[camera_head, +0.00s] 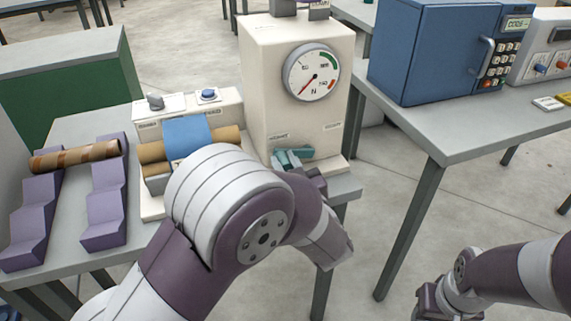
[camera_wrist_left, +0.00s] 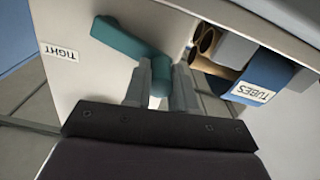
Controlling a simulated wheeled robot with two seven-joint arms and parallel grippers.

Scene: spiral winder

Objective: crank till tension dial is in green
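The tension dial (camera_head: 312,72) is a white round gauge on the upper front of the cream winder (camera_head: 268,80). Its red needle points to the lower left, away from the green band at the upper right. The teal crank (camera_head: 293,156) is low on the winder's front, partly hidden by my left gripper (camera_head: 300,172). In the left wrist view the crank (camera_wrist_left: 125,42) reaches down to a handle between the two fingers of my left gripper (camera_wrist_left: 160,88), which look closed on it. My right gripper (camera_head: 432,302) hangs low at the right, its fingers unclear.
A blue strip (camera_head: 186,134) crosses a brown tube left of the winder. Purple stepped racks (camera_head: 106,200) hold another tube (camera_head: 75,157). A blue keypad box (camera_head: 430,50) stands on the right table. A TIGHT label (camera_wrist_left: 61,51) sits beside the crank.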

